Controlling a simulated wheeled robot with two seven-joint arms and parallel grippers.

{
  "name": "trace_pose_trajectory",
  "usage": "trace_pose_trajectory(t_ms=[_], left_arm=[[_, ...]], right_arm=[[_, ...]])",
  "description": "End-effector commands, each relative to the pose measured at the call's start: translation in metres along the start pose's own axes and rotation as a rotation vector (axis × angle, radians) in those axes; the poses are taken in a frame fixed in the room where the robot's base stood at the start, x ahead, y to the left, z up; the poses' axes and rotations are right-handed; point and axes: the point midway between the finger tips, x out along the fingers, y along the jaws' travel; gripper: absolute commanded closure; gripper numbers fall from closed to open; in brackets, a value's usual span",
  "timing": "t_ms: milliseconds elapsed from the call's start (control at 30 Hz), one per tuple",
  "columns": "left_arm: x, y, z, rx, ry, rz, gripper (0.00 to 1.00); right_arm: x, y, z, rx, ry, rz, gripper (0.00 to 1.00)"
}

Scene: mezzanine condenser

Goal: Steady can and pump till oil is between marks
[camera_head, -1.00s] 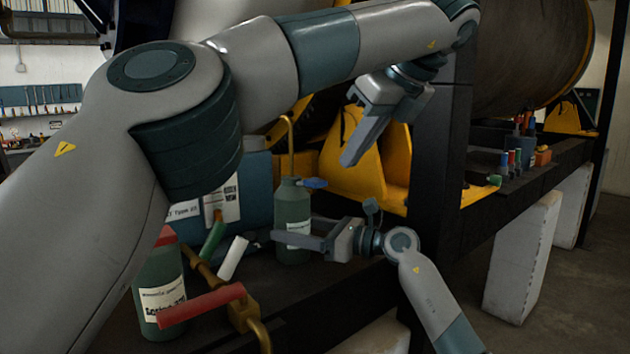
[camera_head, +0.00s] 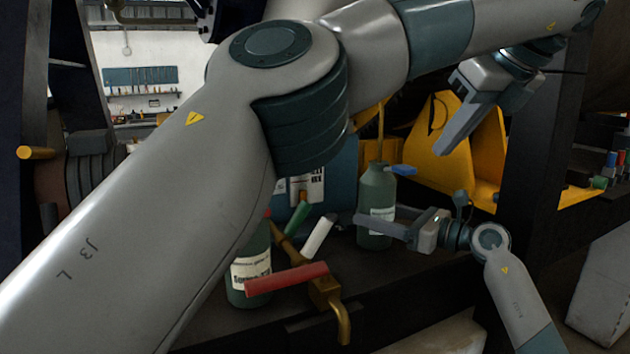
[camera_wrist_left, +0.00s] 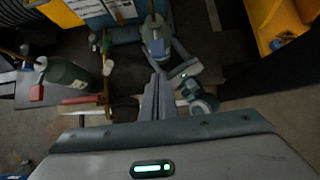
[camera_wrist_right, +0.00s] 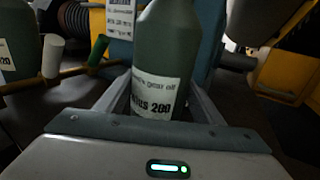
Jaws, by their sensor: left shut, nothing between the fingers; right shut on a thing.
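The green oil can (camera_head: 376,200) stands upright on the dark bench, with a brass spout rising at its back and a blue lever (camera_head: 402,170) on top. My right gripper (camera_head: 372,226) is shut around its lower body; the can fills the middle of the right wrist view (camera_wrist_right: 157,60), its label partly readable, between the fingers. My left gripper (camera_head: 441,150) is shut and empty, above and to the right of the can. In the left wrist view its closed fingers (camera_wrist_left: 153,98) point toward the can (camera_wrist_left: 155,30) and blue lever (camera_wrist_left: 158,47), apart from them. No oil level marks can be made out.
A second green bottle (camera_head: 250,272) stands left, partly behind my left arm; its red lever (camera_wrist_left: 37,92) shows in the left wrist view. Brass pipework with red (camera_head: 286,278), green and white (camera_head: 319,236) handles lies between. A yellow bracket (camera_head: 450,140) and dark post (camera_head: 545,150) stand right.

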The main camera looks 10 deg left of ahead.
Motion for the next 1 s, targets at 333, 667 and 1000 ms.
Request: trace_pose_trajectory(t_ms=[333, 667, 1000], left_arm=[[0.000, -0.001, 0.004, -0.002, 0.000, -0.002, 1.00], [0.006, 0.000, 0.034, -0.002, 0.000, -0.002, 1.00], [0.006, 0.000, 0.036, 0.000, -0.001, -0.001, 1.00]], right_arm=[[0.000, 0.000, 0.001, 0.001, -0.001, 0.000, 0.94], [0.000, 0.000, 0.000, 0.001, -0.001, 0.000, 0.94], [0.000, 0.000, 0.000, 0.001, -0.001, 0.000, 0.94]])
